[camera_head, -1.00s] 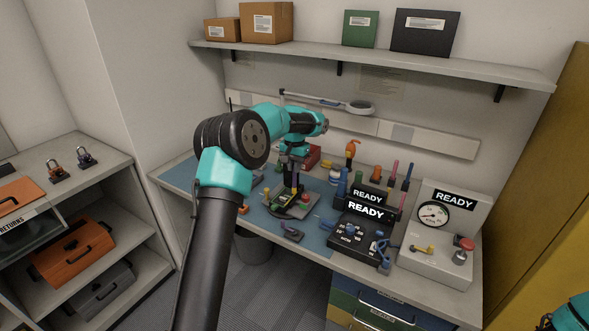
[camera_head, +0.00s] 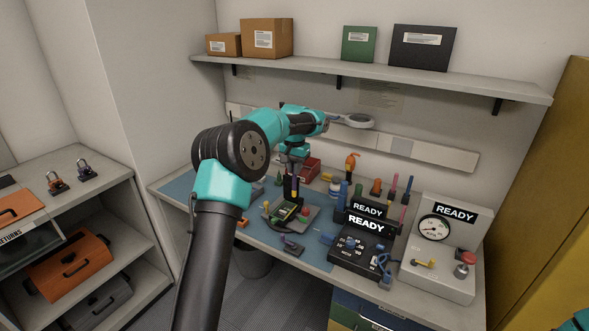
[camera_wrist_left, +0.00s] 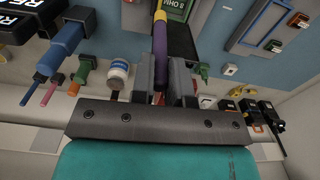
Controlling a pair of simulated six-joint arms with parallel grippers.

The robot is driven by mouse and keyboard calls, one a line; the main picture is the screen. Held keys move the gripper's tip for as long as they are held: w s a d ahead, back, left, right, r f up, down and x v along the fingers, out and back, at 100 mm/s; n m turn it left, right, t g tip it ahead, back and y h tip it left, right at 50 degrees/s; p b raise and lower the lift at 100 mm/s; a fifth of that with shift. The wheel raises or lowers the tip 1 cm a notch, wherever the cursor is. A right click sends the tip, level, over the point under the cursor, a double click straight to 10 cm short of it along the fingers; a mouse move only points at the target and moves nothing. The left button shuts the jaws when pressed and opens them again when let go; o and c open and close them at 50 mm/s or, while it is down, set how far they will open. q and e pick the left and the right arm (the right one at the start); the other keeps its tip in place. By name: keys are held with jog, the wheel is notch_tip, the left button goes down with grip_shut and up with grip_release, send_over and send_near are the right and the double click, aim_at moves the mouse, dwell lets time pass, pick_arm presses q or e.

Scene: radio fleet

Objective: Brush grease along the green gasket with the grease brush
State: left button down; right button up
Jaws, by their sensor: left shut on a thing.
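My left gripper (camera_head: 292,172) is shut on the grease brush (camera_wrist_left: 160,45), which has a purple handle with a yellow band. The brush points down over the grey fixture (camera_head: 308,215) on the blue mat. A small dark unit with a green outline, apparently the green gasket (camera_head: 285,210), sits in that fixture, just below and left of the brush. The brush's tip is too small to make out, so I cannot tell whether it touches the gasket. In the left wrist view the brush stands between the two fingers. My right gripper is out of view.
Black READY boxes (camera_head: 362,240) stand right of the fixture, with a gauge tester (camera_head: 444,243) farther right. Bottles and upright tools (camera_head: 376,187) stand behind them. A red box (camera_head: 309,170) is behind the gripper. The mat's left part (camera_head: 178,187) looks clear.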

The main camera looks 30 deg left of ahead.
pick_arm(q)
jog(key=shift+r, duration=1.5)
jog(key=shift+d, duration=0.1)
